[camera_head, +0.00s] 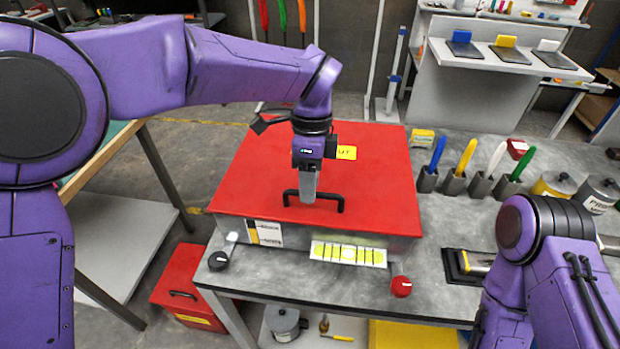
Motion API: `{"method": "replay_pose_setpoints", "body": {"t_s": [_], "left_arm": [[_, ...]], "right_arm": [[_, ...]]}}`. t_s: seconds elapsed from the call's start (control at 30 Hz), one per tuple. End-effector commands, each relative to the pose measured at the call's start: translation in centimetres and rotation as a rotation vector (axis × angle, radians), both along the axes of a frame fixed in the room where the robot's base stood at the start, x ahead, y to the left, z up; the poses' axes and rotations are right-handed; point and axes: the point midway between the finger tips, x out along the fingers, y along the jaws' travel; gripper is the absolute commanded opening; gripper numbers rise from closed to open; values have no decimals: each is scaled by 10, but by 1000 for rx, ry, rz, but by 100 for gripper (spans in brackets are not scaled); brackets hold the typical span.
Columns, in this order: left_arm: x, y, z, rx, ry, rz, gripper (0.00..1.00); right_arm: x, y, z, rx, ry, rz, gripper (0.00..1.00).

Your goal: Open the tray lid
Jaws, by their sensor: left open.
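The tray (400,250) is a grey metal box on the grey workbench. Its red lid (380,170) lies flat and closed on top. A black bar handle (328,197) stands near the lid's front edge. My left gripper (308,198) points straight down at the handle from above, its fingers over the handle's middle. The jaws are open, though the gap between the fingers is hard to see from here, as is whether they touch the handle. My right arm shows at the lower right, but its gripper is out of view.
Blue, yellow, white and green tools (466,158) stand in holders right of the tray, with cans (555,185) beyond. A red knob (401,286) and a black knob (218,261) sit by the bench's front edge. A strip of yellow swatches (348,253) leans at the tray's front.

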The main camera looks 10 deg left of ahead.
Motion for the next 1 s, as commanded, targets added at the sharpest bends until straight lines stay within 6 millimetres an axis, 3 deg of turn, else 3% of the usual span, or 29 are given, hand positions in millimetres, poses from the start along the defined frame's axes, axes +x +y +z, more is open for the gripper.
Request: {"method": "replay_pose_setpoints", "body": {"t_s": [0.2,0.3,0.33,0.67,0.87,1.0], "left_arm": [[0,-1,-1,1,0,-2,37],[0,-1,-1,1,0,-2,4],[0,-1,0,1,0,-2,0],[2,-1,9,-2,-2,-3,0],[11,-1,41,-2,-5,-2,0],[25,-1,76,-3,-6,1,0]], "right_arm": [[0,0,0,0,0,0,43],[0,0,0,0,0,0,43],[0,0,0,0,0,0,43],[0,0,5,0,0,0,43],[0,0,24,0,0,0,43],[0,0,49,0,0,0,43]]}}
